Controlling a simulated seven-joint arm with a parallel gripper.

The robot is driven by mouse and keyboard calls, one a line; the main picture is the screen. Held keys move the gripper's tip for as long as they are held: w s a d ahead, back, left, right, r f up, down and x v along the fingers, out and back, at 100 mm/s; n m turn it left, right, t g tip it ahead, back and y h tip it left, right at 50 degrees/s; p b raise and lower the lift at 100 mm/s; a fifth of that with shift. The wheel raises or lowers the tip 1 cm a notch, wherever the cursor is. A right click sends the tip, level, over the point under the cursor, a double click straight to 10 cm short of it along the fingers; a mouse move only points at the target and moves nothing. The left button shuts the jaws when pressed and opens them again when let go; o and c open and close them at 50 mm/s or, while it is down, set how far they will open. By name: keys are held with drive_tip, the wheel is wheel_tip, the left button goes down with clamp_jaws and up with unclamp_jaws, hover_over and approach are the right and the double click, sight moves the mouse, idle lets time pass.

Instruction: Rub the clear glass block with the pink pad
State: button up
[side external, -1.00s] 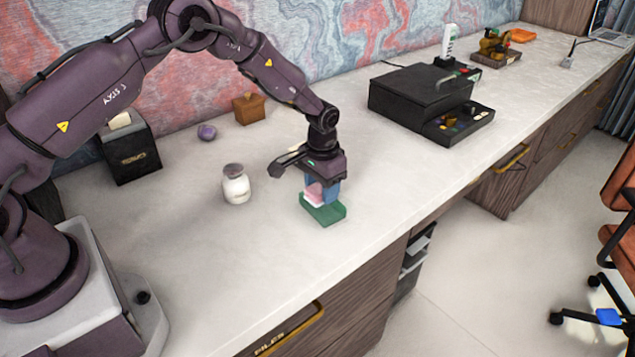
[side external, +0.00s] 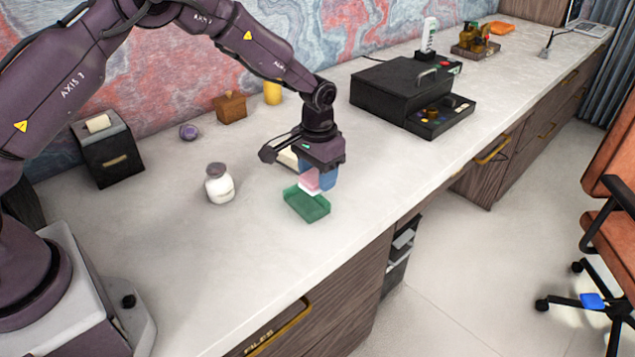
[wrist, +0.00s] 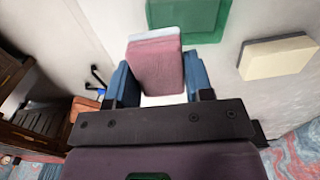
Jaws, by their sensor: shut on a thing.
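My gripper (side external: 318,180) has blue fingers and is shut on the pink pad (side external: 309,180), which has a white layer along one face. The pad also shows between the fingers in the wrist view (wrist: 156,68). It is held just above the green tray (side external: 308,206), which lies empty as far as I see; the tray also shows in the wrist view (wrist: 205,18). A pale cream block (wrist: 277,57) lies to the right of the tray in the wrist view and partly behind my gripper in the side view (side external: 287,157). I cannot make out a clear glass block.
A white jar (side external: 219,186) with a dark lid stands left of the tray. Behind are a purple lump (side external: 188,132), a wooden box (side external: 230,107), a yellow cylinder (side external: 272,93) and a black dispenser (side external: 106,155). A black machine (side external: 400,90) stands right. The desk's front is clear.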

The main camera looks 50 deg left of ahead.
drive_tip(key=shift+r, duration=1.3)
